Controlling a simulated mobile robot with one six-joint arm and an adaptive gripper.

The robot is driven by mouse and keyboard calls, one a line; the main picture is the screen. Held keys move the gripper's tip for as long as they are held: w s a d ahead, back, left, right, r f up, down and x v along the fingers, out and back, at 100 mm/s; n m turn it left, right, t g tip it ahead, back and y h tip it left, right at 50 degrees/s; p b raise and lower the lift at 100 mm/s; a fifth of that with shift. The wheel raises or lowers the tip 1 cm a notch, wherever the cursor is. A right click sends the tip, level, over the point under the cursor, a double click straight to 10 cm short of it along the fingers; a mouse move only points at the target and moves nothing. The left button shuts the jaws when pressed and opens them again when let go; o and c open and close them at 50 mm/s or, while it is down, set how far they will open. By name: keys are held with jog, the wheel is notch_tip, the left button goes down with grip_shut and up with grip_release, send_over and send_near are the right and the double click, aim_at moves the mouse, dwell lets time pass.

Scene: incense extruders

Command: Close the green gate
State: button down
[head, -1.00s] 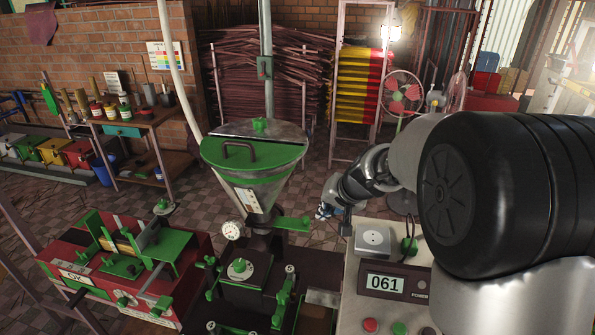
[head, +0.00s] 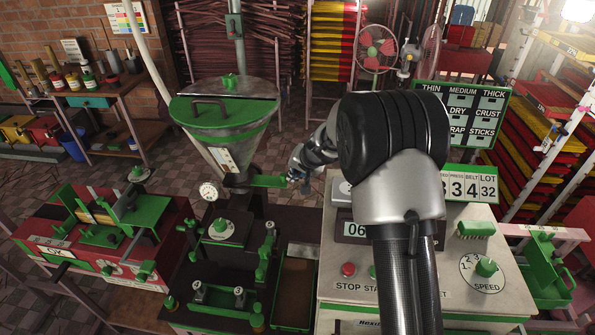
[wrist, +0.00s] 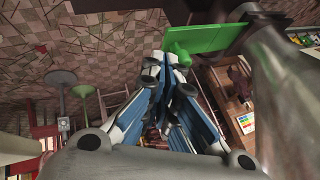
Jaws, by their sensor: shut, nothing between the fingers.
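The green gate (head: 268,181) is a flat green plate sticking out to the right from the dark neck under the hopper (head: 226,120). In the wrist view the green plate (wrist: 212,36) is near the top, with a rounded green knob at its near end. My gripper (head: 292,177) is at the plate's outer right end. In the wrist view my gripper (wrist: 168,62) has its fingers together and empty, with the tips right beside the knob. I cannot tell whether they touch it. The inside of the neck is hidden.
A control box (head: 455,255) with a dial and buttons stands right of the extruder, below my arm. A red and green machine (head: 100,240) stands at the left. A pressure gauge (head: 208,191) sits left of the neck. A fan (head: 376,50) stands behind.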

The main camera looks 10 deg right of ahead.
aim_at(276, 183)
dwell(0.3)
jog(key=a, duration=0.2)
jog(key=w+a+p, duration=0.1)
jog(key=a+p, duration=0.1)
jog(key=a, duration=0.1)
jog(key=shift+w+a, duration=0.35)
jog(key=shift+w, duration=0.05)
jog(key=shift+d, duration=0.1)
jog(key=shift+r, duration=0.1)
